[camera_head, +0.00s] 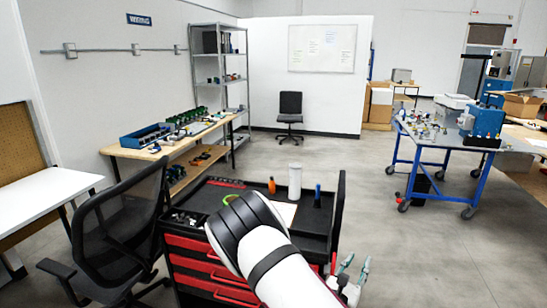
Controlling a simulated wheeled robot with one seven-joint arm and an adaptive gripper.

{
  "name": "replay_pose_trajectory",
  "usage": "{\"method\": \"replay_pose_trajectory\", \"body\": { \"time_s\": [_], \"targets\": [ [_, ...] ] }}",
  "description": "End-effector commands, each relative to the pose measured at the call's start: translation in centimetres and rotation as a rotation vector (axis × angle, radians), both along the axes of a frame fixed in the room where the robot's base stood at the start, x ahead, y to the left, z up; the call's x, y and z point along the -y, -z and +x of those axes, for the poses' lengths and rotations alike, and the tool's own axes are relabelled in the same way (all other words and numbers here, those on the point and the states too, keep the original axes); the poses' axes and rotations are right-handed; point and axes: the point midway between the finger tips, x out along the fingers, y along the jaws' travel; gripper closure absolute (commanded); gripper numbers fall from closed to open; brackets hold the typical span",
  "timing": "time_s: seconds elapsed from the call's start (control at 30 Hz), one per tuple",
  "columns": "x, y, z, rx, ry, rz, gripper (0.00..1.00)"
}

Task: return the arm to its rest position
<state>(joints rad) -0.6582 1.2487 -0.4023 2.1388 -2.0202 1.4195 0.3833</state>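My arm, white with dark bands, rises from the bottom edge and bends in front of the red and black tool cart (190,247). My gripper (354,265) is low in the picture, just right of the cart, over the grey floor. Its two light-tipped fingers look spread apart, with nothing seen between them. Part of the gripper's body is small and hard to make out.
The cart top holds a white cylinder (295,181), an orange bottle (272,186) and a blue item (317,196). A black office chair (118,230) stands left of it. A blue-framed table (470,146) is at right. The floor (420,255) between is clear.

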Motion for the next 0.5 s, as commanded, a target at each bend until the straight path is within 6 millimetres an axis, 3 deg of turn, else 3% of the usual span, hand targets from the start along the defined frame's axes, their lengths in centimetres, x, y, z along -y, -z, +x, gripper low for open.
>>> {"method": "replay_pose_trajectory", "body": {
  "time_s": [0.03,0.2,0.5],
  "targets": [
    [1.2,-2.1,-0.4,0.041,0.076,0.045,0.7],
    [5.0,-7.5,-3.3,0.153,0.328,0.192,0.7],
    [9.4,-13.8,-10.7,0.318,0.732,0.508,0.7]
  ]
}}
